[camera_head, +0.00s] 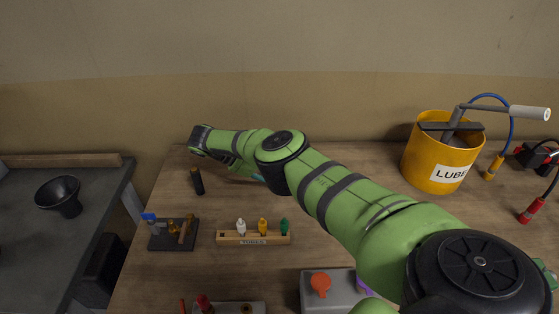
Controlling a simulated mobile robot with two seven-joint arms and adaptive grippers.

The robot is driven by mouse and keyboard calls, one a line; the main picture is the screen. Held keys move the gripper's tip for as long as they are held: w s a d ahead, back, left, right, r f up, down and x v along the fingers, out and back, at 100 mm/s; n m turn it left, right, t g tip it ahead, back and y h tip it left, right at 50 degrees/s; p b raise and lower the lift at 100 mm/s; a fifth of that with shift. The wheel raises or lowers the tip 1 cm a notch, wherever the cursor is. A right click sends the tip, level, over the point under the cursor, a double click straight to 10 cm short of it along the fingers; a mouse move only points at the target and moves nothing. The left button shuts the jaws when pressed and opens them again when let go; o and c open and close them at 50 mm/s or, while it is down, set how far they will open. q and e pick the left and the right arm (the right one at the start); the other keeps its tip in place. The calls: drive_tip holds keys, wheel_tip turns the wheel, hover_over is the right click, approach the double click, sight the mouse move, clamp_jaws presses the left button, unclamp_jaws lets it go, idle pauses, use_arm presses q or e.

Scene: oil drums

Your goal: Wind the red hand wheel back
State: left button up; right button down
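No red hand wheel can be made out for certain. A red fitting (203,302) sits on a pale plate, cut off by the bottom edge. An orange-red round knob (320,282) lies on a grey block (311,301) to its right. My green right arm comes in from the lower right and reaches across the bench to the far left, above both. Its far end is a dark joint near the back edge of the bench; no fingers can be made out there. My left arm and gripper are not in view.
The wooden bench (150,285) carries a rack (230,238) with small bottles, a dark tray (158,243) and a black cylinder (197,181). A yellow LUBE bucket (422,160) with a pump stands back right. A black funnel (60,195) stands on the grey left table.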

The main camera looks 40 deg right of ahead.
idle(0.3)
drive_tip(key=c, duration=1)
unclamp_jaws()
drive_tip(key=shift+c, duration=0.2)
drive_tip(key=shift+w+r, duration=0.2)
drive_tip(key=shift+r, duration=0.6)
drive_tip(key=r, duration=0.8)
drive_tip(key=shift+s+r, duration=0.15)
drive_tip(key=shift+s, duration=0.05)
